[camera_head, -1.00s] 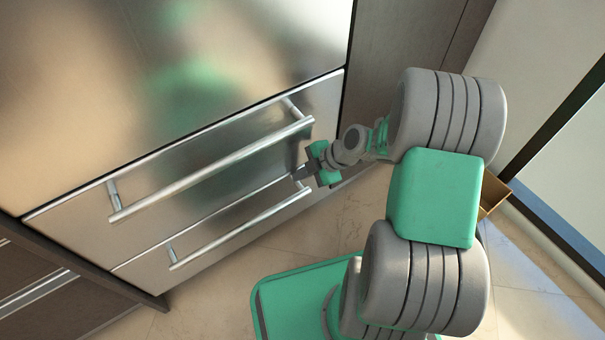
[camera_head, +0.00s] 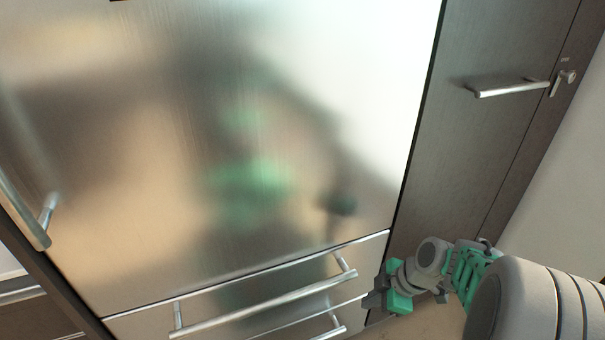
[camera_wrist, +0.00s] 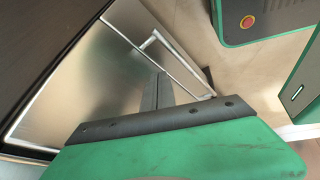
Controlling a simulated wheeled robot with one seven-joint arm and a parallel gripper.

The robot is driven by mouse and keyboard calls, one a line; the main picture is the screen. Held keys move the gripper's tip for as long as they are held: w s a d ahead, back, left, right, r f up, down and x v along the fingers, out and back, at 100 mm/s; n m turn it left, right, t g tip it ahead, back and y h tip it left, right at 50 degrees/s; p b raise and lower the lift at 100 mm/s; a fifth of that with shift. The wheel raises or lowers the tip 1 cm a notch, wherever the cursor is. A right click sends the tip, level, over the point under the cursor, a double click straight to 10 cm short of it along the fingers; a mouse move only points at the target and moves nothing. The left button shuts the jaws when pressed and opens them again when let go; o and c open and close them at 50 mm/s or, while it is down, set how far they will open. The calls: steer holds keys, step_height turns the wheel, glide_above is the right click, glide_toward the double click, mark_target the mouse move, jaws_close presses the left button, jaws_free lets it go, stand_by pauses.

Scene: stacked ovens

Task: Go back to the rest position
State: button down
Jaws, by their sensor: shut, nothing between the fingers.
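My gripper (camera_head: 374,299) is at the lower right of the head view, in front of the right end of the steel drawer fronts. Its dark fingers are shut with nothing between them. In the wrist view, the closed fingers (camera_wrist: 158,92) point toward a steel drawer front (camera_wrist: 85,75) with bar handles. The fingers look apart from the upper drawer handle (camera_head: 265,308) in the head view. My grey and green arm reaches in from the lower right.
A large steel door (camera_head: 230,150) fills the middle, with a vertical handle (camera_head: 30,215) at left. A dark cabinet (camera_head: 470,140) with a bar handle (camera_head: 510,88) stands to the right. Pale floor (camera_wrist: 215,50) shows in the wrist view. Both drawers look closed.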

steer(key=s+a+r+m+h+p, duration=0.1)
steer(key=r+m+p, duration=0.7)
steer(key=r, duration=1)
steer(key=s+a+r+m+h+p, duration=0.2)
steer(key=r+m+p, duration=0.5)
steer(key=r+p, duration=0.6)
step_height(320, 180, up, 6)
steer(key=shift+s+a+f+m+h, duration=0.1)
steer(key=shift+s+a+m+h, duration=0.25)
steer(key=shift+s+h, duration=0.6)
steer(key=shift+s+y, duration=0.25)
